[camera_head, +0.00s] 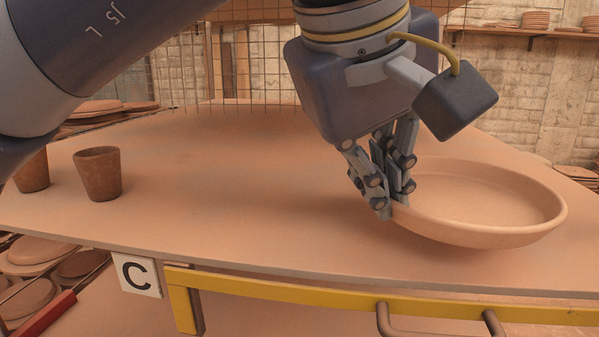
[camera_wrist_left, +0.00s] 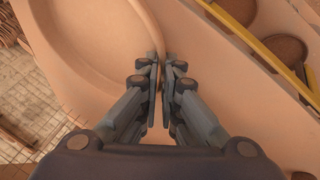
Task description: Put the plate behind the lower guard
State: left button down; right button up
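The plate (camera_head: 480,205) is a wide, shallow terracotta dish at the right of the table in the head view. My left gripper (camera_head: 388,208) is shut on the plate's left rim, with the fingers either side of the wall. In the left wrist view, the rim runs between the fingertips (camera_wrist_left: 160,68), and the plate (camera_wrist_left: 105,45) spreads to the upper left. The plate looks roughly level; I cannot tell whether it touches the table. A yellow guard bar (camera_head: 300,290) runs along the table's front edge; I cannot tell if it is the lower guard. My right gripper is not in view.
Two terracotta pots, one of them the nearer pot (camera_head: 98,173), stand at the left of the table (camera_head: 230,220). A sign marked C (camera_head: 136,274) hangs at the front edge. Terracotta discs (camera_head: 28,300) are stacked at the lower left. The table's middle is clear.

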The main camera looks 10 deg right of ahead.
pick_arm(q)
jog(key=p, duration=0.3)
send_over(369, 219)
jog(key=shift+s+f, duration=0.25)
jog(key=shift+w+d+f, duration=0.1)
jog(key=shift+w+d, duration=0.05)
jog(key=shift+w, duration=0.15)
jog(key=shift+w+f, duration=0.1)
jog(key=shift+f, duration=0.1)
notch_tip(369, 219, down, 3)
jog(key=shift+r+p, duration=0.1)
jog(key=shift+p, duration=0.3)
jog(key=shift+f, duration=0.4)
jog(key=c, duration=2.1)
grip_release()
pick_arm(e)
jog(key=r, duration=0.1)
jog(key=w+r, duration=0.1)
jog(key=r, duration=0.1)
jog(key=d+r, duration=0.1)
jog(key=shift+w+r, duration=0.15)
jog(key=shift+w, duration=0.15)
